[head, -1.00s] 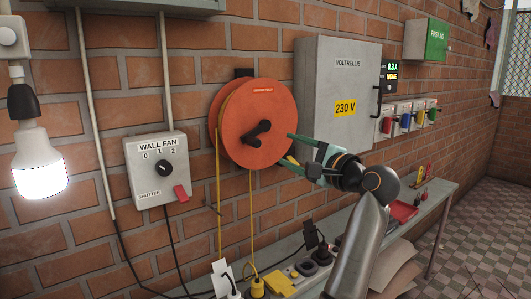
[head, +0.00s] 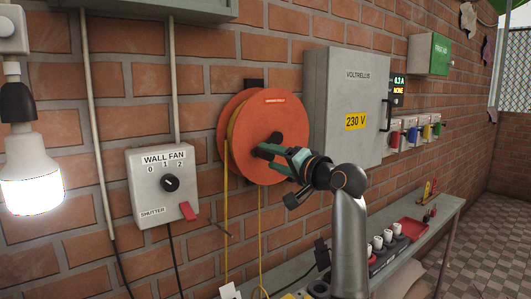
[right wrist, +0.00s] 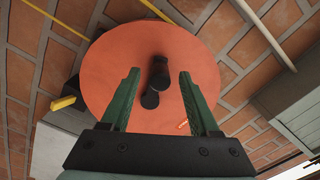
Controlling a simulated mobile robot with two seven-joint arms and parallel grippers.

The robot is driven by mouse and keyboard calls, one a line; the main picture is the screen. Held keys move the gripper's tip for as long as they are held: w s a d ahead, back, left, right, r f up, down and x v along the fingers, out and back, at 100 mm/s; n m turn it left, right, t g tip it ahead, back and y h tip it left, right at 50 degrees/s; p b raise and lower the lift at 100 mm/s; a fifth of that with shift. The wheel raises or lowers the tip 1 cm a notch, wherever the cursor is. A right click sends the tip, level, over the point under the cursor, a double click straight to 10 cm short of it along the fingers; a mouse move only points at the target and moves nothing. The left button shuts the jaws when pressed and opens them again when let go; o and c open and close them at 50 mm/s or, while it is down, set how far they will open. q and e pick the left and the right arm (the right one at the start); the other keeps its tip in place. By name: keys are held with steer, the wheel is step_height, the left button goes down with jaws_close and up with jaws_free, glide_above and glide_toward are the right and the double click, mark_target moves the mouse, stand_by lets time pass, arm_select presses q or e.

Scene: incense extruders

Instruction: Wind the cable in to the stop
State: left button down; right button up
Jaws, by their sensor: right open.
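The orange cable reel (head: 270,135) is mounted on the brick wall, with yellow cable (head: 227,200) hanging down from it. Its black crank handle (head: 268,151) sticks out from the middle of the disc. My right gripper (head: 276,160) is open in front of the reel, its green fingers at the crank in the head view. In the right wrist view the crank's black knob (right wrist: 150,99) lies between the two spread fingers (right wrist: 158,85), with gaps on both sides. My left gripper is not in view.
A grey 230 V cabinet (head: 345,105) stands out from the wall right of the reel. A wall fan switch box (head: 160,185) is on the left, beside a lit bulb (head: 30,180). A bench (head: 440,215) with plugs and a red tray (head: 412,228) runs below.

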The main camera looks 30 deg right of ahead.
steer(key=shift+w+a, duration=0.15)
steer(key=shift+w, duration=1.25)
jaws_close()
stand_by(0.5)
